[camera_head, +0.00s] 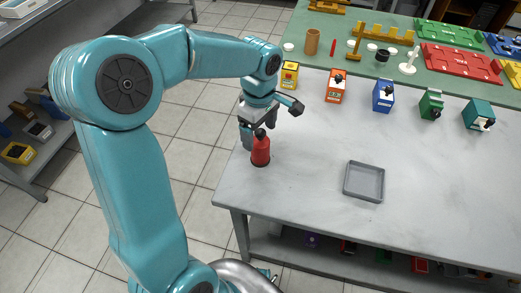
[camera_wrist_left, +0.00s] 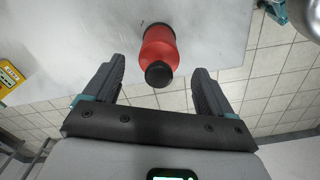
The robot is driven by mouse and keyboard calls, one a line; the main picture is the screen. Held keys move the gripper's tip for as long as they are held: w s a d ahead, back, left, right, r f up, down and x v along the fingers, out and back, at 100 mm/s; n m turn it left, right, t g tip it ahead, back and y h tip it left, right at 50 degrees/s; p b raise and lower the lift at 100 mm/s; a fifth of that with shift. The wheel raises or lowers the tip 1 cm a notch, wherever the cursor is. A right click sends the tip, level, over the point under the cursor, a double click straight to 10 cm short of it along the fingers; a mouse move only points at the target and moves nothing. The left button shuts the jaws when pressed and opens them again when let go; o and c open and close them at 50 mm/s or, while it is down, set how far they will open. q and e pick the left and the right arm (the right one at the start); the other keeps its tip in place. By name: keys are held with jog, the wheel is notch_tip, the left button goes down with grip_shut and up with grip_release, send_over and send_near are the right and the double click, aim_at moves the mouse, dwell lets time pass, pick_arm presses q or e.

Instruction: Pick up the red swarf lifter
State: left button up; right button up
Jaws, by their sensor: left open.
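The red swarf lifter (camera_head: 261,152) stands upright near the left edge of the grey table. It is a red cylinder with a black knob on top. My left gripper (camera_head: 255,137) is right at it, from above and behind in the head view. In the left wrist view the red swarf lifter (camera_wrist_left: 160,48) lies ahead, between the lines of the two dark fingers of my left gripper (camera_wrist_left: 160,85). The fingers are wide apart and do not appear to touch it. My right gripper is in neither view.
A shallow grey tray (camera_head: 347,195) sits on the table to the right. A row of coloured blocks, including a yellow one (camera_head: 289,75) and a blue one (camera_head: 383,96), stands along the back. A green mat (camera_head: 340,22) with fixtures lies beyond. The table's left edge is close to the lifter.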

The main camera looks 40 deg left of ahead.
aim_at(260, 139)
pick_arm(q)
notch_tip(260, 139, down, 4)
jog(key=shift+w+r, duration=0.1)
jog(key=shift+d, duration=0.1)
jog(key=shift+c, duration=0.3)
jog(key=c, duration=1.3)
jog(key=shift+r, duration=0.1)
